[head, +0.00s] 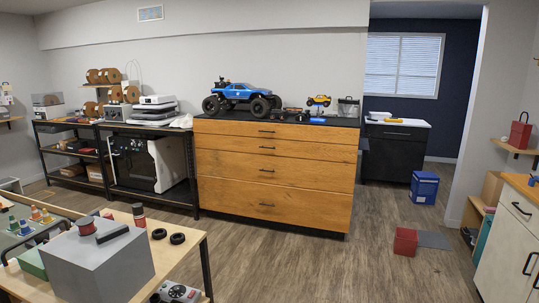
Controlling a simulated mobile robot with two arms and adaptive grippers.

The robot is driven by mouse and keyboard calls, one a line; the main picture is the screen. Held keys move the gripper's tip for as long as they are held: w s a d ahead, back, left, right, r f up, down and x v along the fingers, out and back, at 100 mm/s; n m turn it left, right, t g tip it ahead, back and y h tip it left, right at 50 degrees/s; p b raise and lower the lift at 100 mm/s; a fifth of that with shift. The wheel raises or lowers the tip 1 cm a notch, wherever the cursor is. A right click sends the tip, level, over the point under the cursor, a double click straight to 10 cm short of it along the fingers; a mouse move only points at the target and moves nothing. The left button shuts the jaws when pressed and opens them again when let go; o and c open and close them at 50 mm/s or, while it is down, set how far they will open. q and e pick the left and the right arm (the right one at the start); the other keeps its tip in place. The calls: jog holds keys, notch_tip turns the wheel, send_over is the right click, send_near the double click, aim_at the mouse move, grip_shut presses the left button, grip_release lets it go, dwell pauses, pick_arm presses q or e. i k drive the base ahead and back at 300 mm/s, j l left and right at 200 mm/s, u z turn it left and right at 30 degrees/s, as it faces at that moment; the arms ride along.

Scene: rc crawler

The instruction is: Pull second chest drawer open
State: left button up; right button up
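A wide wooden chest (230,180) with a dark top stands against the back wall in the head view, ahead of me across the room. Its drawer fronts are stacked, each with a small dark bar handle in the middle. The second drawer from the top (225,146) is shut and flush with the others; its handle (267,148) shows clearly. The top drawer (225,128) and the lower drawers also look shut. Neither of my grippers is in view.
Bare wood floor (300,255) lies in front of the chest. A workbench (185,245) with a grey box (95,265) stands near left. A red box (405,241) and a blue bin (424,188) sit on the floor at right. A blue truck (240,97) stands on the chest.

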aim_at(338, 153)
jog(key=i+l+z, duration=0.1)
jog(key=i+z, duration=0.35)
jog(key=i, duration=3.35)
jog(key=j, duration=0.1)
